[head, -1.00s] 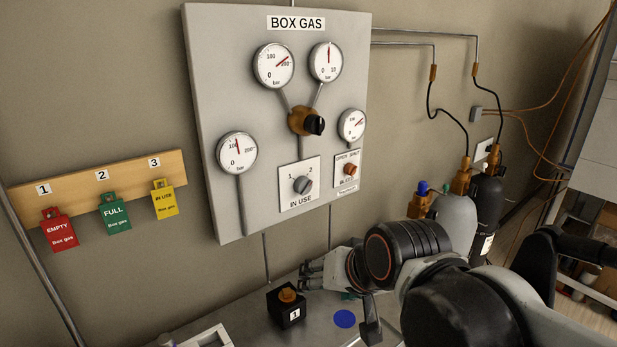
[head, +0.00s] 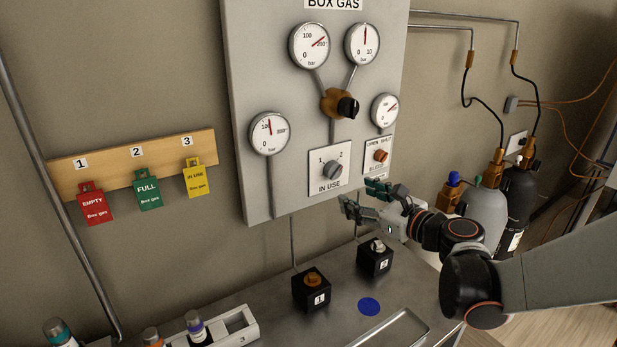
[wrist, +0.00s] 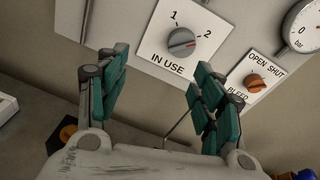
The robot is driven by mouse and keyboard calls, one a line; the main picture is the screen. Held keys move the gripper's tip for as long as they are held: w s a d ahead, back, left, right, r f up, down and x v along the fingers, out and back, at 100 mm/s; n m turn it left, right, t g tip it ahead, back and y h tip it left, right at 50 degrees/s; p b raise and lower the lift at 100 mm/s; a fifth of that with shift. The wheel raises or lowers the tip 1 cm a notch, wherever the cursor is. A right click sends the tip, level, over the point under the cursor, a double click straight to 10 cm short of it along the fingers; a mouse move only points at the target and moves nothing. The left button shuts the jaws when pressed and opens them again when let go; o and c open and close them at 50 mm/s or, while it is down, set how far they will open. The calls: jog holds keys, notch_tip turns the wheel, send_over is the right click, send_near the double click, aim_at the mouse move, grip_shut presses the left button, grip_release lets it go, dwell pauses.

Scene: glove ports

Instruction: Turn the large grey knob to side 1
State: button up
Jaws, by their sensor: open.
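The large grey knob (head: 333,169) is on the white IN USE plate (head: 319,184) low on the gas panel. In the wrist view the knob (wrist: 181,40) sits between the numbers 1 and 2, and its red pointer line points right, towards the 2. My gripper (head: 362,196) is open and empty, below and to the right of the knob in the head view. In the wrist view its green-padded fingers (wrist: 160,80) stand apart, with the knob ahead between them and not touched.
The orange BLEED knob (head: 381,155) is close to the right of the IN USE plate. A black selector handle (head: 347,106) sticks out above. Black blocks marked 1 (head: 311,292) and 2 (head: 375,259) stand on the bench below. Gas bottles (head: 488,215) stand at the right.

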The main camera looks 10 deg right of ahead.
aim_at(337, 174)
jog(key=w+m+b, duration=0.1)
jog(key=w, duration=0.3)
jog(key=w+a+m+t, duration=0.1)
jog(key=w, duration=0.3)
jog(key=w+a+m+b, duration=0.1)
jog(key=w, duration=0.3)
jog(key=shift+w+f+t+b, duration=0.25)
jog(key=shift+t+b, duration=0.05)
jog(key=shift+b, duration=0.05)
jog(key=c, duration=1.1)
